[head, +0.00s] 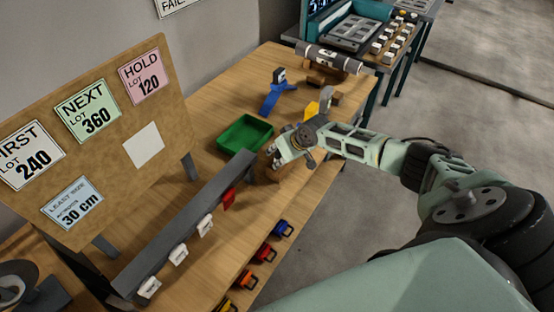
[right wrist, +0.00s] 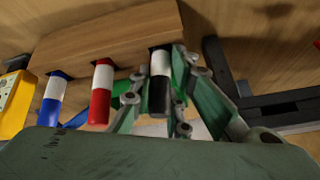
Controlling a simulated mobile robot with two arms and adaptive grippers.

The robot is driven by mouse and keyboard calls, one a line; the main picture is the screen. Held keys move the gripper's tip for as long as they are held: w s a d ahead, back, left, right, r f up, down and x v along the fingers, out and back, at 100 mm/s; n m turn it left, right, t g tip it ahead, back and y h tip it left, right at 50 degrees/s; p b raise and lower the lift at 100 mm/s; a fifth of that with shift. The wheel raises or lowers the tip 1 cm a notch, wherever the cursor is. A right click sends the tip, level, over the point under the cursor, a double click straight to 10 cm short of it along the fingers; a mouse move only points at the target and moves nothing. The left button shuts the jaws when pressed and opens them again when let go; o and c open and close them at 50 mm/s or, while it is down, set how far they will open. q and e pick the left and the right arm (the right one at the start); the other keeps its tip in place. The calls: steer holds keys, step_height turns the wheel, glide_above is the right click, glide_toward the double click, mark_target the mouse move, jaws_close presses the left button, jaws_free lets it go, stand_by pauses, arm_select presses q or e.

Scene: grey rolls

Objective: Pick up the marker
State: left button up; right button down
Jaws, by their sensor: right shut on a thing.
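In the right wrist view a black-and-white marker (right wrist: 159,82) stands at the end of a wooden block (right wrist: 110,38), beside a red-and-white marker (right wrist: 101,90) and a blue-and-white marker (right wrist: 52,98). My right gripper (right wrist: 157,100) is shut on the black-and-white marker, its fingers on either side. The marker's white end still meets the block. In the head view my right gripper (head: 280,153) is at the wooden block (head: 262,172) on the table; the markers are too small or hidden there. My left gripper is not in view.
A green tray (head: 245,134) lies left of the gripper. A grey rail (head: 180,225) runs along the table toward the front, below a sign board (head: 145,145). A blue stand (head: 273,94), a yellow object (head: 312,109) and a grey roll (head: 330,59) are farther back.

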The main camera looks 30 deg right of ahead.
steer(key=r+b, duration=0.1)
steer(key=r, duration=0.4)
steer(key=r+b, duration=0.1)
steer(key=r, duration=0.4)
steer(key=shift+a+b, duration=0.2)
steer(key=shift+b, duration=0.1)
steer(key=c, duration=2.3)
jaws_free()
jaws_close()
step_height(320, 180, up, 7)
steer(key=p, duration=0.6)
steer(key=shift+o, duration=0.5)
jaws_free()
jaws_close()
